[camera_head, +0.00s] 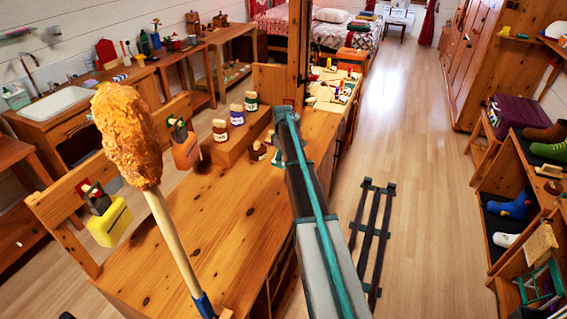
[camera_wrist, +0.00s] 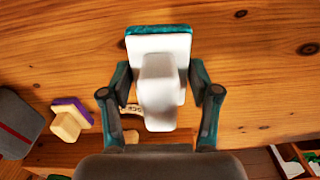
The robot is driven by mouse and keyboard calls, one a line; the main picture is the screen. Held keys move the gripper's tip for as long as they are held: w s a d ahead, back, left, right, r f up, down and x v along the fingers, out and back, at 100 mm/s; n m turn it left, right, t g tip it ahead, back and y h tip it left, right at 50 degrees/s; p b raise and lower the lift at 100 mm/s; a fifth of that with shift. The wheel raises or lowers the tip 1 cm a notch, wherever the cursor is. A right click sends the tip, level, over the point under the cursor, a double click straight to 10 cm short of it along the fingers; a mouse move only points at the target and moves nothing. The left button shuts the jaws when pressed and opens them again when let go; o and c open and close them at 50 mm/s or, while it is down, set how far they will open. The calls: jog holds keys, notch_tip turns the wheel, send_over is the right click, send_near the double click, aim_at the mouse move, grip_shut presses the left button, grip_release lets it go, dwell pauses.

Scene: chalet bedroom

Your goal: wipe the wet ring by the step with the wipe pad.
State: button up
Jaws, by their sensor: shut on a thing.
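The wipe pad (camera_wrist: 158,85) is a white block with a raised white grip and a teal edge, in the wrist view. My gripper (camera_wrist: 160,92) is shut on it, with a finger on each side. The pad is over bare wood of the table; whether it touches the wood I cannot tell. In the head view the wooden step (camera_head: 232,142) stands on the table (camera_head: 200,235), with several jars along it. My arm hides part of the table just right of the step, and most of my gripper. I cannot make out the wet ring in either view.
A big orange-brown duster (camera_head: 128,135) rises in front at left. A small dark jar (camera_head: 257,151) stands by the step. The near tabletop is clear.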

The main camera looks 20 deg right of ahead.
jog(key=shift+r, duration=0.9)
jog(key=shift+f, duration=0.1)
